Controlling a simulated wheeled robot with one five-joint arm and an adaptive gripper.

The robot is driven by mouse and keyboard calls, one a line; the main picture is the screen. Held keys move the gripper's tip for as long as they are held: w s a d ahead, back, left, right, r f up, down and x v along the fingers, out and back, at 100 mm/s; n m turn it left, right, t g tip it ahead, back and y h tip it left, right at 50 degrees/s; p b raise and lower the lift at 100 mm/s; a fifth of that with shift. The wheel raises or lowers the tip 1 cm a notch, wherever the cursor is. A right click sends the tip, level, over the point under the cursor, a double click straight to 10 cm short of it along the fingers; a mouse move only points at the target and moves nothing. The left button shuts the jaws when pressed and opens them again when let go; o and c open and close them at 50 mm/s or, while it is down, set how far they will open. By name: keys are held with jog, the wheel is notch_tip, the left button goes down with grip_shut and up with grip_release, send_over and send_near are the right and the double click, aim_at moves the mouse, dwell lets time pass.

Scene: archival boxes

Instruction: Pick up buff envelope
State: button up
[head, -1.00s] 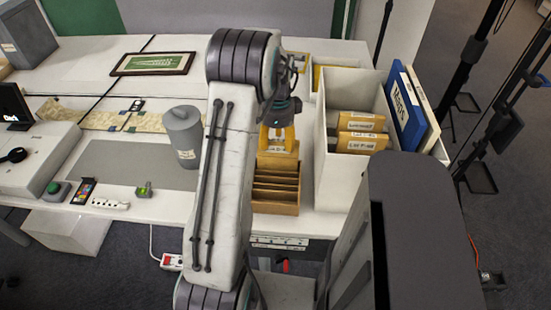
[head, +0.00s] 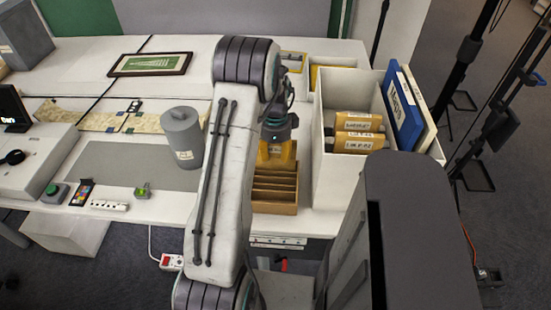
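An orange-buff piece with a small pale patch (head: 277,154) shows at the back of the wooden slotted rack (head: 274,208); it may be the buff envelope, but I cannot tell it clearly from the gripper's fingers. My gripper (head: 278,138) is right above it, at the rack's back end, pointing down. My arm and wrist cover much of this spot, so the fingertips and any contact are hidden. Two similar orange-buff labelled folders (head: 358,122) stand in the white open box (head: 340,182) to the right.
A blue binder (head: 403,112) stands at the white box's right side. A grey lidded canister (head: 183,135) stands left of my arm. A framed green picture (head: 150,64) lies further back. The table's front edge is just before the rack.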

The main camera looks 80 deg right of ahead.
grip_shut()
jog(key=shift+r, duration=0.15)
